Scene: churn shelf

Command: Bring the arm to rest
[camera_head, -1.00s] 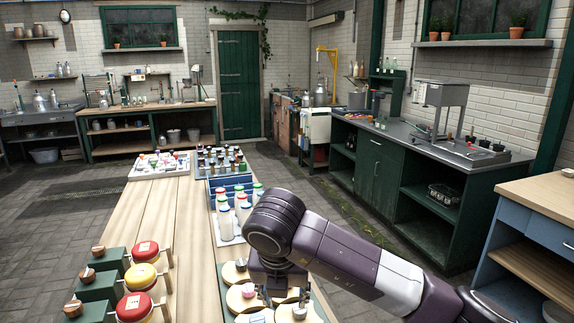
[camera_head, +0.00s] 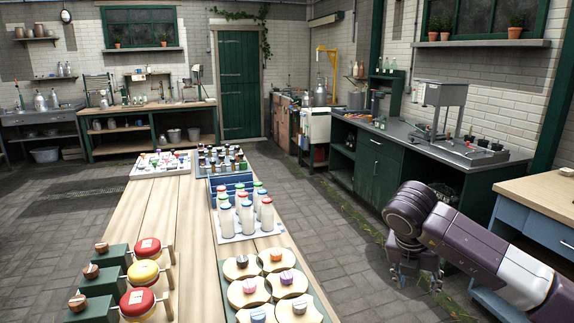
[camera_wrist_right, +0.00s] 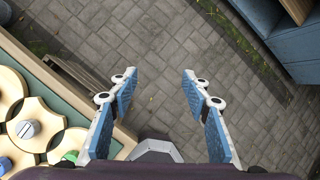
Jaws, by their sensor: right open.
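My right gripper (camera_head: 412,275) hangs from the dark purple arm over the open floor, to the right of the long wooden table (camera_head: 150,215) and clear of it. In the right wrist view its two blue-padded fingers (camera_wrist_right: 162,92) are spread apart, with only paving between them. It is open and empty. My left gripper is not in view.
On the table stand a board (camera_head: 328,306) of round wooden pieces with coloured knobs, white bottles (camera_head: 247,220), and red and yellow round jars (camera_head: 143,273). A blue cabinet (camera_head: 535,225) and a green workbench (camera_head: 378,180) stand right. Paved floor (camera_head: 335,225) lies between.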

